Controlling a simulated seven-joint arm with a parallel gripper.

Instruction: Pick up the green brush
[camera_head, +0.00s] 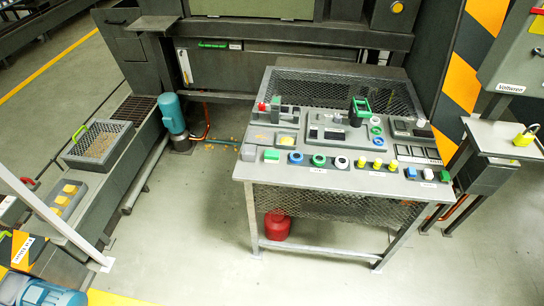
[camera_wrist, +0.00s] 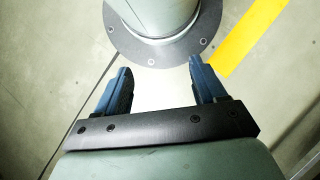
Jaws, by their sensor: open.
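My gripper (camera_wrist: 159,67) shows in the wrist view. Its two blue-and-black fingers are apart with nothing between them. Beyond them are a grey-green round post and its bolted flange, with bare floor around. My gripper is not seen in the head view. In the head view, a green-topped dark tool (camera_head: 361,106) stands upright toward the back right of the workbench (camera_head: 330,182). I cannot tell for sure which green thing is the brush. None of them shows in the wrist view.
The bench top is crowded with trays, coloured rings, and yellow and blue pieces. A red container (camera_head: 277,226) sits under it. A blue motor (camera_head: 173,114) and a mesh basket (camera_head: 98,144) are at left. A padlocked side stand (camera_head: 497,139) is at right. The floor in front is clear.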

